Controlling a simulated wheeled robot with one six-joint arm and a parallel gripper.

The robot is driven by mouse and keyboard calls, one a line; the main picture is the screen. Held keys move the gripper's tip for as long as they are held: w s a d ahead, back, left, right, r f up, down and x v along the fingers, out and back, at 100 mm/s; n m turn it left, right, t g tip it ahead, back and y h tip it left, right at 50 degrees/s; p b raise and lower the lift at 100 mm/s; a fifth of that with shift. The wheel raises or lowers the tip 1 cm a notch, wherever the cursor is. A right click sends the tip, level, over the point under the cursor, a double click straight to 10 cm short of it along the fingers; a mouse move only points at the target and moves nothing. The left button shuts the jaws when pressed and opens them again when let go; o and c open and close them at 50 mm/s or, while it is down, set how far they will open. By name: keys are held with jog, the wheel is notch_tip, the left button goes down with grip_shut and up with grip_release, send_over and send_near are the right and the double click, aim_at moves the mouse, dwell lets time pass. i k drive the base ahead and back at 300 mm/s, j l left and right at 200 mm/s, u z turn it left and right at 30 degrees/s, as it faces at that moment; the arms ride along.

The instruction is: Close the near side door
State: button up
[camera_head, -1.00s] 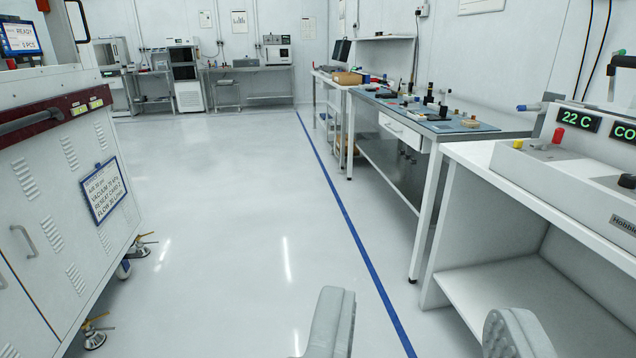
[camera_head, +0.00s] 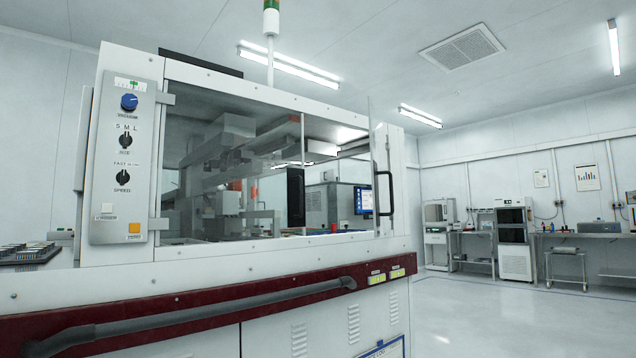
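The test handler (camera_head: 200,282) fills the left and middle of the view, a white cabinet with a dark red band. Its near side door (camera_head: 240,165) is a large clear pane, with hinges beside the control panel (camera_head: 125,160) on its left. The pane's upright right edge rises across the top rail, so the door looks swung out somewhat; the exact angle is unclear. A black loop handle (camera_head: 391,193) shows just right of that edge. Machinery shows through the pane. My gripper is out of view.
A dark grey rail (camera_head: 200,318) juts along the handler's front below the door. A signal tower (camera_head: 271,30) stands on top. Open floor (camera_head: 480,315) lies to the right, with benches and a cabinet (camera_head: 514,240) by the far wall.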

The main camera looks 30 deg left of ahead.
aim_at(390, 174)
jog(key=i+l+u, duration=0.35)
jog(key=l+u, duration=0.2)
jog(key=l, duration=0.15)
jog(key=i+l+u, duration=0.1)
jog(key=l+u, duration=0.15)
jog(key=l, duration=0.1)
